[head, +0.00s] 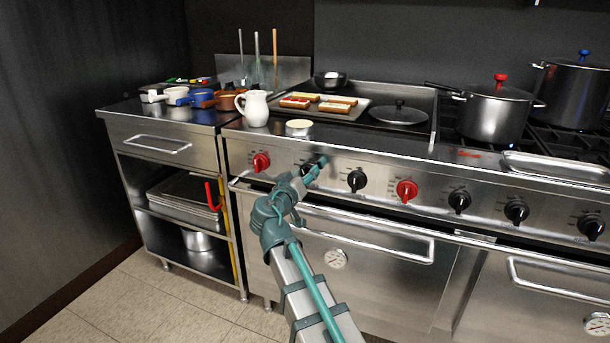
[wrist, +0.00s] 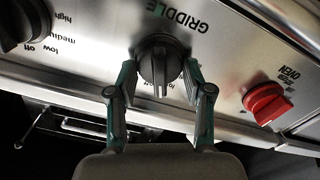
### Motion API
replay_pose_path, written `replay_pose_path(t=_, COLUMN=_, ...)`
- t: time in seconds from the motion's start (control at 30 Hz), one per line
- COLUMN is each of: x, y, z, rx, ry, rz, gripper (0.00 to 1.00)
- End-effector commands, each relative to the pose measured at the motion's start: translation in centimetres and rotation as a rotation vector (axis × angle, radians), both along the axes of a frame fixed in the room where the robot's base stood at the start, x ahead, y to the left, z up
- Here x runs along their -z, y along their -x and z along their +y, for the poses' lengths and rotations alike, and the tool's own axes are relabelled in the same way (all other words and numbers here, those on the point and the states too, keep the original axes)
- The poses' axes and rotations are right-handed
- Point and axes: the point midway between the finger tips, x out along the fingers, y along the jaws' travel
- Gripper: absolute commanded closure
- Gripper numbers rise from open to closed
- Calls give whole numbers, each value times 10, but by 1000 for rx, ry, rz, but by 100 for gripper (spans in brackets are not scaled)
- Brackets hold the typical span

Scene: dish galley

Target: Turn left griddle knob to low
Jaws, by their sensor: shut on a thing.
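My gripper (head: 317,168) is at the front panel of the range in the head view, at the left black griddle knob, which it mostly covers there. In the wrist view the black knob (wrist: 161,62) sits between the two fingertips of my gripper (wrist: 160,74), which are shut on its sides. A pale mark on its grip points toward the bottom of the picture.
Another black knob (head: 357,180) is to the right, and red knobs (head: 261,162) (head: 407,190) flank the pair. The oven handle (head: 370,232) runs just below. Above, the griddle holds a tray (head: 357,108) of toast; a white pitcher (head: 254,110) stands at left.

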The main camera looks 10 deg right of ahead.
Motion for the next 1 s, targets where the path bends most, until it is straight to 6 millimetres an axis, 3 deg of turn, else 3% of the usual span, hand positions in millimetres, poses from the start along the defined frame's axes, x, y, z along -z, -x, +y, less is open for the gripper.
replay_pose_path(t=0.3, x=0, y=0, z=0, rx=0, ry=102, rz=69, gripper=84)
replay_pose_path(t=0.77, x=0, y=0, z=0, rx=0, ry=117, rz=79, gripper=84)
replay_pose_path(t=0.8, x=0, y=0, z=0, rx=0, ry=117, rz=79, gripper=46)
replay_pose_path(t=0.93, x=0, y=0, z=0, rx=0, ry=117, rz=79, gripper=24)
replay_pose_path(t=1.0, x=0, y=-1, z=0, rx=0, ry=117, rz=79, gripper=23)
